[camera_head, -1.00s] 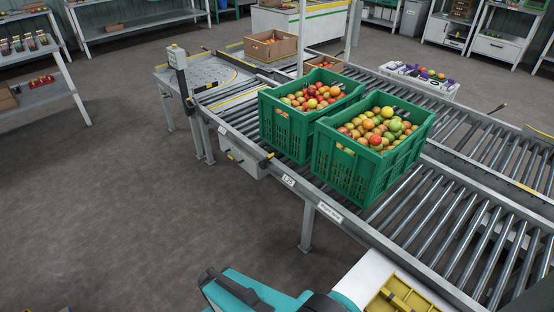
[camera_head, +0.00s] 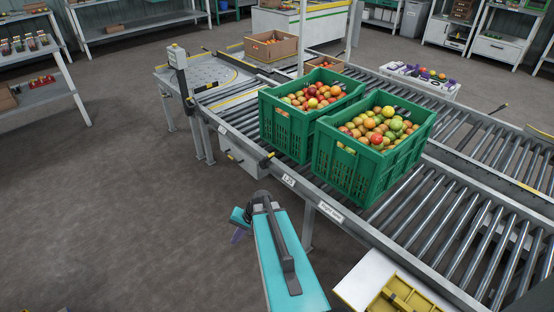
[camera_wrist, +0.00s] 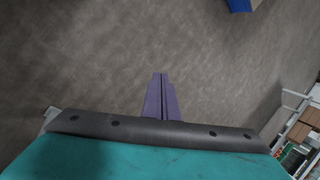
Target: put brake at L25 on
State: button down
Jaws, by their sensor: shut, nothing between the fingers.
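A small label (camera_head: 288,181) on the conveyor's near rail appears to read L25. A short black lever with a yellow part (camera_head: 267,160) sits on that rail just left of the label, beside the left green crate; I take it to be the brake, but its setting is too small to tell. My gripper (camera_head: 237,236) has purple fingers, shut and empty, in front of the rail and below the lever in the picture, apart from both. In the wrist view the closed fingers (camera_wrist: 161,96) point over bare floor; neither lever nor label shows there.
Two green crates of tomatoes, left (camera_head: 288,125) and right (camera_head: 345,165), stand on the roller conveyor (camera_head: 455,225). A grey box (camera_head: 243,157) with a dark handle hangs under the rail. A support leg (camera_head: 307,232) stands behind my arm.

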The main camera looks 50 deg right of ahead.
jog(key=d+r+m+t+h, duration=0.1)
jog(key=d+r+m+t, duration=0.1)
jog(key=d+r, duration=0.5)
jog(key=s+d+r+m+t+h, duration=0.1)
jog(key=d+r, duration=0.5)
jog(key=d, duration=0.8)
jog(key=s+d+r+m+t+h+b, duration=0.1)
jog(key=d+r+m+t+h, duration=0.1)
jog(key=d+r, duration=0.5)
jog(key=d+m+t, duration=0.1)
jog(key=d+m, duration=0.1)
jog(key=d, duration=0.2)
jog(key=shift+d+r+m+t+h, duration=0.15)
jog(key=shift+r+m+t+h, duration=0.15)
jog(key=shift+r+t, duration=0.1)
jog(key=shift+f, duration=0.15)
jog(key=w+r+p+x, duration=0.1)
jog(key=r+x, duration=0.1)
jog(key=x, duration=1)
jog(key=shift+w+p, duration=0.3)
jog(key=shift+w, duration=0.3)
jog(key=shift+w+r, duration=0.1)
